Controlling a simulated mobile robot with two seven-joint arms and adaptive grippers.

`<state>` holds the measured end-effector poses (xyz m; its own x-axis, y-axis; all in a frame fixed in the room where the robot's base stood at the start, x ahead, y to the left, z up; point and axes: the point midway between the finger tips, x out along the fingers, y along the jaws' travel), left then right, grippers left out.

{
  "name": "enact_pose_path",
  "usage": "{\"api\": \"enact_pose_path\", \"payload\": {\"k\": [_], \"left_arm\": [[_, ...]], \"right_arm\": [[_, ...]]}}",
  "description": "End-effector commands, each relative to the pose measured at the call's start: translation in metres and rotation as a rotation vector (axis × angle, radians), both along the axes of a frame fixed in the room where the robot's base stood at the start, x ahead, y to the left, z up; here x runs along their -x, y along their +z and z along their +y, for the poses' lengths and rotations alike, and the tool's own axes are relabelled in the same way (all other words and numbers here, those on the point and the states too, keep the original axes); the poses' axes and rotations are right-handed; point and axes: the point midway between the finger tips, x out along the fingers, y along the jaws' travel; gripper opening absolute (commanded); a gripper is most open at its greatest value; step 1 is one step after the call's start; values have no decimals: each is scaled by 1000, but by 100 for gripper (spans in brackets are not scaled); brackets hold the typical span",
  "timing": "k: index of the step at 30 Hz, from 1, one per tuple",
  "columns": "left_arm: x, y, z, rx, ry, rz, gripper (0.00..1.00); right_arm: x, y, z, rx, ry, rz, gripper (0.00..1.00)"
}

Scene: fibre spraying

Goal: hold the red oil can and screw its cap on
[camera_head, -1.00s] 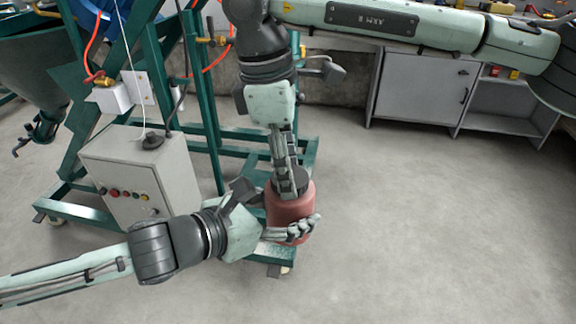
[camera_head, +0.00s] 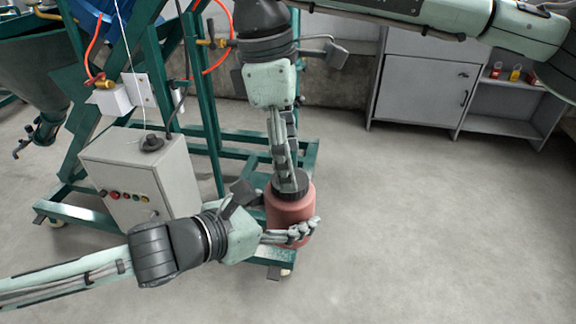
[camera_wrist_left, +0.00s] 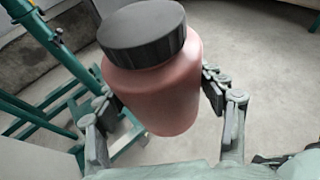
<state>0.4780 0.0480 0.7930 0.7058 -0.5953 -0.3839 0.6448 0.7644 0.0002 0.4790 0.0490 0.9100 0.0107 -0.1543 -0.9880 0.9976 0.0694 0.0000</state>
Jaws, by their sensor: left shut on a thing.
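The red oil can (camera_head: 291,211) stands upright in my left gripper (camera_head: 300,233), whose fingers close around its body in the head view. The left wrist view shows the red can (camera_wrist_left: 160,95) between the two fingers of my left gripper (camera_wrist_left: 158,108). The black ribbed cap (camera_head: 297,189) sits on the can's top; in the left wrist view the cap (camera_wrist_left: 142,33) looks seated and level with the can. My right gripper (camera_head: 285,172) points down from above, its fingers overlapping the cap in the head view. No right finger shows on the cap in the left wrist view, so contact is unclear.
A green steel frame (camera_head: 205,105) stands behind and left of the can, with a grey control box (camera_head: 145,175) on its base. A grey cabinet (camera_head: 425,90) is at the back. The concrete floor at right is clear.

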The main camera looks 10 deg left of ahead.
Motion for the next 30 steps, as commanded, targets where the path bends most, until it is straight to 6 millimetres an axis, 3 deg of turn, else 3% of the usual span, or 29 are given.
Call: {"api": "enact_pose_path", "payload": {"k": [4, 17, 23, 30], "left_arm": [[0, 1, 0, 1, 0, -3, 0], [0, 1, 0, 1, 0, -3, 0], [0, 1, 0, 1, 0, -3, 0], [0, 1, 0, 2, -1, -3, 0]], "right_arm": [[0, 17, 0, 0, 0, -2, 71], [0, 18, 0, -3, 78, 12, 68], [0, 21, -1, -16, 446, 66, 68], [-1, 27, -1, -35, 1062, 143, 68]]}}
